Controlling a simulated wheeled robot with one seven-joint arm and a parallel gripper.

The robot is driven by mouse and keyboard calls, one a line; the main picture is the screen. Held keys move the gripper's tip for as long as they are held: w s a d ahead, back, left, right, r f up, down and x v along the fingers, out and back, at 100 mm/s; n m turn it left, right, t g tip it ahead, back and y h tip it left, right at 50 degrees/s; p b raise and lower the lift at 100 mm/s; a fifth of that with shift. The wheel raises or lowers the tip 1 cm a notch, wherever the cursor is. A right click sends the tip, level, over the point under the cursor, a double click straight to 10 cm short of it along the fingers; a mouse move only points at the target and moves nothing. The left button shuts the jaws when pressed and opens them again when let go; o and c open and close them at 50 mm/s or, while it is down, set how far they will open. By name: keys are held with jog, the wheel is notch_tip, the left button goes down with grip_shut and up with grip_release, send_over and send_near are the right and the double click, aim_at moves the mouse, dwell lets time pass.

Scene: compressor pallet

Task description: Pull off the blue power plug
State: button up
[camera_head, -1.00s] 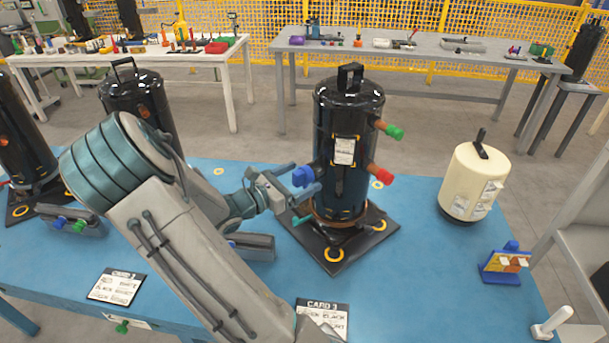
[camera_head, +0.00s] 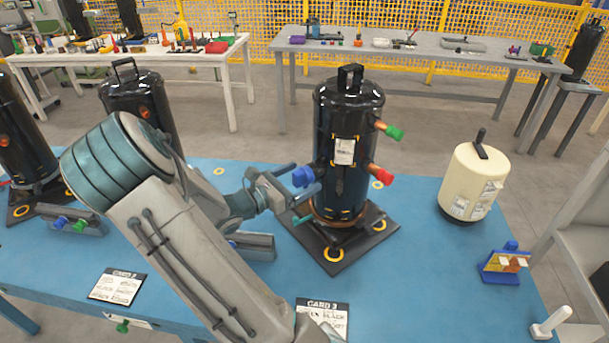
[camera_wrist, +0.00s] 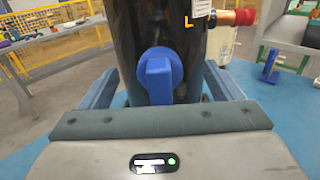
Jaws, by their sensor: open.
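The blue power plug (camera_head: 303,176) sticks out of the left side of the tall black compressor (camera_head: 346,115) in the head view. In the wrist view the plug (camera_wrist: 159,75) is a round blue cap with a flat grip, seated on the black body. My gripper (camera_head: 306,179) is open. In the wrist view its two fingers (camera_wrist: 160,85) stand left and right of the plug, with gaps on both sides. The plug is still on the compressor. The red plug (camera_head: 383,177) and green plug (camera_head: 393,132) sit on copper stubs on the compressor's right side.
The compressor stands on a dark base plate (camera_head: 332,258) with yellow rings on the blue table (camera_head: 420,300). A cream tank (camera_head: 474,182) stands to the right. Other black compressors (camera_head: 139,98) stand left, behind my arm. Printed cards (camera_head: 117,286) lie in front.

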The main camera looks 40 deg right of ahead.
aim_at(294, 180)
dwell(0.4)
jog(key=c, duration=1.8)
jog(key=shift+o, duration=0.2)
jog(key=shift+a, duration=0.15)
jog(key=shift+w+a+p, duration=0.15)
jog(key=shift+a+p, duration=0.4)
jog(key=shift+a, duration=0.9)
jog(key=shift+w+a+p, duration=0.1)
jog(key=shift+a+p, duration=0.45)
jog(key=shift+a, duration=0.85)
